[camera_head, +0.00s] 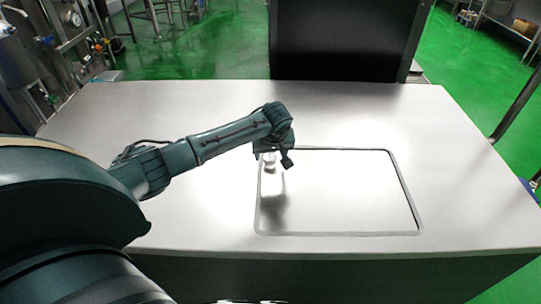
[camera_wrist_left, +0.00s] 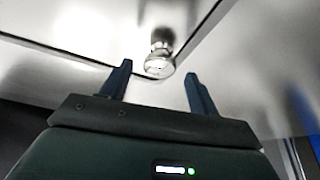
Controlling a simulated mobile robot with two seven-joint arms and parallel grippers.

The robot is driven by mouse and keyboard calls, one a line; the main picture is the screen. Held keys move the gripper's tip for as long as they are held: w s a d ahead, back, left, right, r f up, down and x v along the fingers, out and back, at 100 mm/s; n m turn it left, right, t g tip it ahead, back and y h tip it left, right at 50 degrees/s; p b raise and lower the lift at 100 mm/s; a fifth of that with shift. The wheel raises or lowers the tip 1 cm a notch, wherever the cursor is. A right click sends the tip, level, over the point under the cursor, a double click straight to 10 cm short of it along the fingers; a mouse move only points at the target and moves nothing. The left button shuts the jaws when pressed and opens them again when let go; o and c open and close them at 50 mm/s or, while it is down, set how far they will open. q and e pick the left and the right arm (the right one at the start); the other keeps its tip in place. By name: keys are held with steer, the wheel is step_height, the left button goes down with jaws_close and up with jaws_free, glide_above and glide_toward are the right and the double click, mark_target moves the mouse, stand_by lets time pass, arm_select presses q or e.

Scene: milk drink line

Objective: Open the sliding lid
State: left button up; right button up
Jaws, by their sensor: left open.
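The sliding lid (camera_head: 345,190) is a flat, shiny metal panel set in the white counter, inside a rounded rectangular frame. It looks closed, with no opening showing. A small round metal knob (camera_head: 269,161) stands near its far left corner. My left gripper (camera_wrist_left: 158,72) is open; in the head view it hangs over that corner, partly hidden by its own wrist. In the left wrist view the knob (camera_wrist_left: 159,61) lies between and just beyond the two fingertips. I cannot tell whether either finger touches it. My right gripper is not in view.
The white counter (camera_head: 190,105) is clear around the frame. A tall black panel (camera_head: 340,40) stands behind its far edge. Green floor (camera_head: 205,45) shows beyond, with pipes and tanks at the far left.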

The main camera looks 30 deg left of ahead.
arm_select(q)
steer(key=shift+w+a+f, duration=0.1)
steer(key=shift+w+f, duration=0.05)
steer(key=shift+f, duration=0.25)
steer(key=shift+c, duration=0.2)
jaws_close()
